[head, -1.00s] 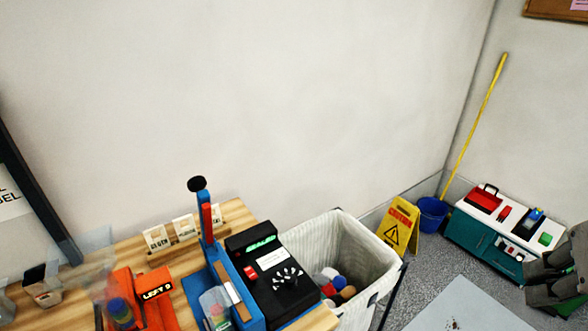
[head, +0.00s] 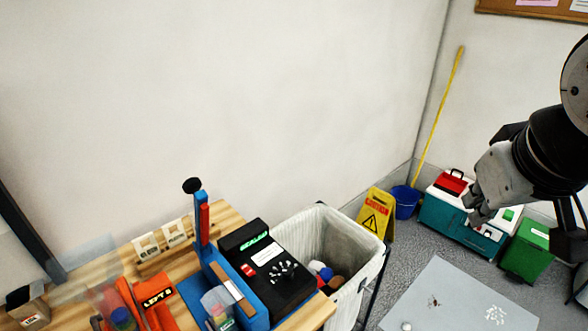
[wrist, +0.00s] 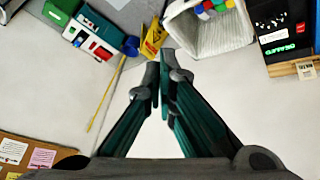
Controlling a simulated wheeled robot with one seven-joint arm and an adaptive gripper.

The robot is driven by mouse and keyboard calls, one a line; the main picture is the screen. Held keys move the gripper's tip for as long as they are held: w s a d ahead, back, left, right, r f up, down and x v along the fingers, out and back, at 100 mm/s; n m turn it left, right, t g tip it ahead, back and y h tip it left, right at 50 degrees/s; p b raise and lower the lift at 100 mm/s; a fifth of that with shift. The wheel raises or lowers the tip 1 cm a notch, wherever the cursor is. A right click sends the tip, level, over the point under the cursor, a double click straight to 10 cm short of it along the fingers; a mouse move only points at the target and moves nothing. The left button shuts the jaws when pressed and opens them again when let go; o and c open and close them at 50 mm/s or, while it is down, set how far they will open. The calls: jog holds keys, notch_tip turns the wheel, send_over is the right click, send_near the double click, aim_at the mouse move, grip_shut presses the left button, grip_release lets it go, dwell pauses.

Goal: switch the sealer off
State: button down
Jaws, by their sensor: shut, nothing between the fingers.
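The sealer (head: 288,288) is a black box with a blue base and an upright blue lever (head: 201,222) with a black knob, on the wooden bench. Its display (head: 255,243) glows green. A small red switch (head: 248,270) sits beside a white label on its top face; its position is too small to tell. In the wrist view the sealer (wrist: 280,15) is upside down at the top right, partly cut off. My gripper (head: 478,205) is shut and empty, right of the sealer and well apart from it. Its fingertips also show in the wrist view (wrist: 164,62).
A white bin (head: 350,245) with several coloured items stands right of the bench (head: 232,215). A yellow caution sign (head: 375,215), blue bucket (head: 405,200), mop (head: 440,110) and teal cart (head: 450,215) stand along the wall. Orange holders (head: 150,300) are left of the sealer.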

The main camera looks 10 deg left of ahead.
aim_at(247, 273)
jog(key=w+a+f+n+t, duration=0.15)
jog(key=w+a+n, duration=0.4)
jog(key=w, duration=0.65)
jog(key=w+a+f+n+y+p, duration=0.1)
jog(key=w+a+f+n+y, duration=0.15)
jog(key=a, duration=0.35)
jog(key=w+a+f+n+y, duration=0.1)
jog(key=w+a+f+n, duration=0.2)
jog(key=a, duration=0.4)
jog(key=s+a+f+n+g+y, duration=0.2)
jog(key=a+f+n, duration=0.2)
jog(key=a+f, duration=0.4)
jog(key=s+a+f+n+g+y+p, duration=0.1)
jog(key=s+a+f+n+g+y, duration=0.1)
jog(key=a+f, duration=0.6)
jog(key=s+a+n, duration=0.1)
jog(key=a+n, duration=0.1)
jog(key=a, duration=0.3)
jog(key=shift+f+g, duration=0.3)
jog(key=shift+g, duration=0.05)
jog(key=shift+f+b, duration=0.15)
jog(key=shift+b, duration=0.15)
